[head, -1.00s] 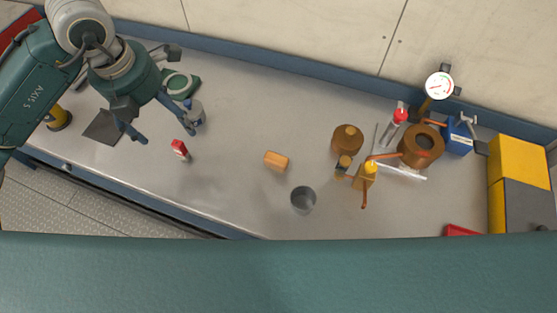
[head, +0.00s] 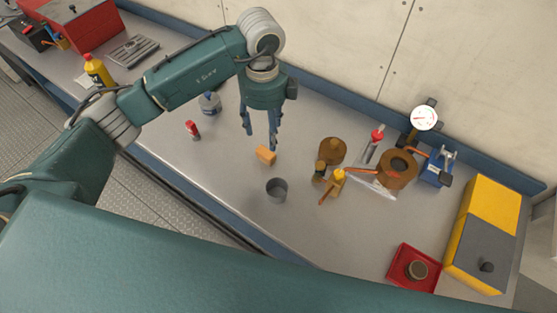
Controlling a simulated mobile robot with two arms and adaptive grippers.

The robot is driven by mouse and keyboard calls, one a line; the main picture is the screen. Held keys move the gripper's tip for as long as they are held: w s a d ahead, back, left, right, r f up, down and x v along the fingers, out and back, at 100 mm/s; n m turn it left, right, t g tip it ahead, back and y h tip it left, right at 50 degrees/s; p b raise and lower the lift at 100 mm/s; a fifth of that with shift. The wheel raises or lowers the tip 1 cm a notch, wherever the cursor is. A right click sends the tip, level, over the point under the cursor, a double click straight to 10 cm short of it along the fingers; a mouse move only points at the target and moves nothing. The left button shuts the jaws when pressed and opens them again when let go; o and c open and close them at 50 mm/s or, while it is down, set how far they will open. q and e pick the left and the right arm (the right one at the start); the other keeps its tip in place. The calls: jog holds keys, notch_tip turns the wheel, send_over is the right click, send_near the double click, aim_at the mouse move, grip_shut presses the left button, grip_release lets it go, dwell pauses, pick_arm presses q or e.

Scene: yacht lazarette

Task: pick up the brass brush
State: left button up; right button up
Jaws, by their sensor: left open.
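I cannot make out for sure which thing is the brass brush. A small tan-orange block (head: 266,156) lies on the grey bench top, and no bristles show on it at this size. My left gripper (head: 261,140) is open, with its fingers pointing down and nothing between them. Its fingertips appear just above the block in the head view; I cannot tell the height gap. My right gripper is not in view.
A grey cup (head: 277,189) stands close below the block. A brown round pot (head: 332,150) and a copper-brown ring-shaped thing (head: 397,168) stand to the right. A red tray (head: 398,280) and a yellow-grey box (head: 487,218) are at the right end. The bench front is mostly clear.

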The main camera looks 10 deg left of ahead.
pick_arm(q)
jog(key=p, duration=0.1)
send_over(264, 153)
jog(key=f, duration=0.5)
jog(key=shift+w+f, duration=0.1)
jog(key=shift+w, duration=0.2)
jog(key=shift+f, duration=0.2)
jog(key=shift+s+d+f+p, duration=0.15)
jog(key=shift+f+p, duration=0.1)
jog(key=shift+p, duration=0.3)
jog(key=f, duration=0.1)
jog(key=f+p, duration=0.1)
jog(key=f, duration=0.1)
jog(key=f+p, duration=0.1)
jog(key=shift+s+f, duration=0.2)
jog(key=shift+s, duration=0.1)
jog(key=shift+f, duration=0.2)
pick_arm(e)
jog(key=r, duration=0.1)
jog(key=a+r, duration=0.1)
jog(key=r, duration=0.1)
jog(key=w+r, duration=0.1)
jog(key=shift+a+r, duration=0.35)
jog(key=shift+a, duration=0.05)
